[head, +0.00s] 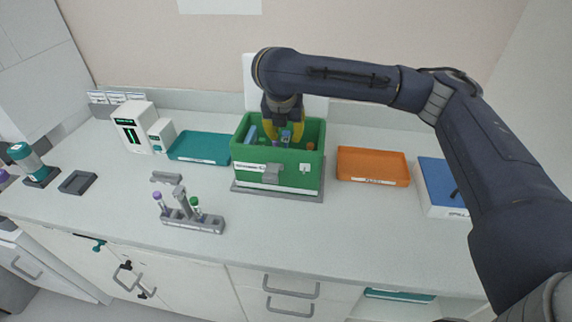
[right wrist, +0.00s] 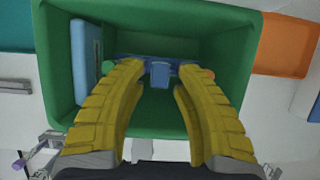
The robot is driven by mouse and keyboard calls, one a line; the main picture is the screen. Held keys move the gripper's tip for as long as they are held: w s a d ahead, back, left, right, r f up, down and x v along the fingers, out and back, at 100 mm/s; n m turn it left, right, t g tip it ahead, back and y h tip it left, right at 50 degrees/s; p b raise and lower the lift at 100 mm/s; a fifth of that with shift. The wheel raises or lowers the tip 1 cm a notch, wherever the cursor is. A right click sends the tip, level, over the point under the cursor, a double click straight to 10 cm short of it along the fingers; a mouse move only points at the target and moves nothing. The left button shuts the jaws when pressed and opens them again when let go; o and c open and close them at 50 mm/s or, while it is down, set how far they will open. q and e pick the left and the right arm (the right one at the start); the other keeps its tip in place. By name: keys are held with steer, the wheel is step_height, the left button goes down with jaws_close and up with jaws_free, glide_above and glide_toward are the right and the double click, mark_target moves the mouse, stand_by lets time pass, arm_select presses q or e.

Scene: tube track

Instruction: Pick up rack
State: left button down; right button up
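A green box (head: 290,178) stands at the middle of the counter, and its green wall also fills much of the right wrist view (right wrist: 58,60). Inside it is a blue rack-like piece with an upright handle (right wrist: 160,76) and coloured tube caps at its sides. My right gripper (head: 284,132) reaches down into the box. In the right wrist view its yellow fingers (right wrist: 160,72) are apart, one on each side of the blue handle, with gaps visible. The fingertips partly hide the blue piece. A grey rack (head: 195,224) with a purple-capped and a green-capped tube stands front left. My left gripper is not in view.
A teal tray (head: 200,160) lies left of the box and an orange tray (head: 372,180) right of it. A blue-topped box (head: 440,180) is farther right. White devices (head: 133,127) stand back left. The front counter is mostly clear.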

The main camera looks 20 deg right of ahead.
steer(key=shift+x, duration=0.95)
jaws_close()
